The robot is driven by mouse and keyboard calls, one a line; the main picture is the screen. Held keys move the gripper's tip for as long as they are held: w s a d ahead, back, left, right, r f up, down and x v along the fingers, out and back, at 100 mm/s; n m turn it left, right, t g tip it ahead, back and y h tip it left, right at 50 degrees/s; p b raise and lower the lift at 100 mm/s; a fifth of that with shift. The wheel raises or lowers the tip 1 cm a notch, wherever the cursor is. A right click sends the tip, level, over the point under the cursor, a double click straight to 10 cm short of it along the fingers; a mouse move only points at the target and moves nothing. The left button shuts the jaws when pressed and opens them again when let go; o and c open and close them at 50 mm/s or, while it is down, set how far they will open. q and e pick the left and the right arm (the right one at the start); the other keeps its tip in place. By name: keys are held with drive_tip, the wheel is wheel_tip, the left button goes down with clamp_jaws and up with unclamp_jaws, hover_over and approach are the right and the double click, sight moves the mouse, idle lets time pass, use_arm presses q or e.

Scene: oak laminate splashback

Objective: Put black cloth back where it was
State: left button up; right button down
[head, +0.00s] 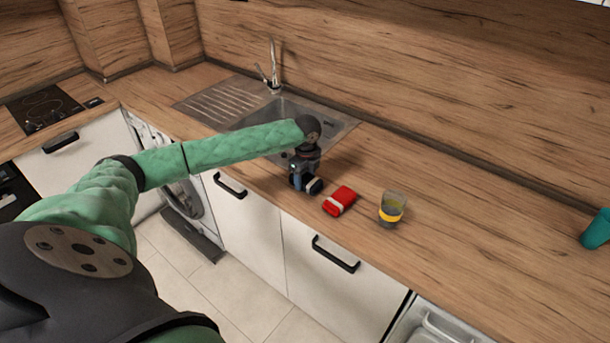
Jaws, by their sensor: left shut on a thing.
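The black cloth (315,186) is a small dark bundle with a pale band. It is at the jaws of my left gripper (305,184), which points down at the worktop in front of the sink. The gripper is shut on the cloth and hides part of it. The cloth is at or just above the worktop; I cannot tell if it touches. My right gripper is not in view.
A red cloth with a pale band (340,200) lies just right of the black cloth. A glass with a yellow band (391,208) stands further right. The sink (335,127) and tap (274,68) are behind the gripper. A teal cup (596,230) is at the far right. The worktop (480,235) between is clear.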

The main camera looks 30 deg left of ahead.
sight(305, 177)
use_arm(q)
drive_tip(key=shift+f, duration=0.25)
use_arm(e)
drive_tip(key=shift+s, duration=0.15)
use_arm(q)
drive_tip(key=shift+f, duration=0.3)
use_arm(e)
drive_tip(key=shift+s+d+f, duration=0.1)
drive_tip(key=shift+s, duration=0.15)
use_arm(q)
drive_tip(key=o, duration=1)
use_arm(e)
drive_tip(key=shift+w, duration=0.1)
use_arm(q)
drive_tip(key=shift+r, duration=0.6)
wheel_tip(305, 177, up, 4)
drive_tip(key=b, duration=0.2)
drive_tip(key=shift+w+d+r+b, duration=0.1)
drive_tip(key=shift+r+b, duration=0.05)
drive_tip(key=shift+b, duration=0.2)
drive_tip(key=shift+d+r+b, duration=0.1)
drive_tip(key=shift+r+b, duration=1.1)
drive_tip(key=shift+r, duration=2.6)
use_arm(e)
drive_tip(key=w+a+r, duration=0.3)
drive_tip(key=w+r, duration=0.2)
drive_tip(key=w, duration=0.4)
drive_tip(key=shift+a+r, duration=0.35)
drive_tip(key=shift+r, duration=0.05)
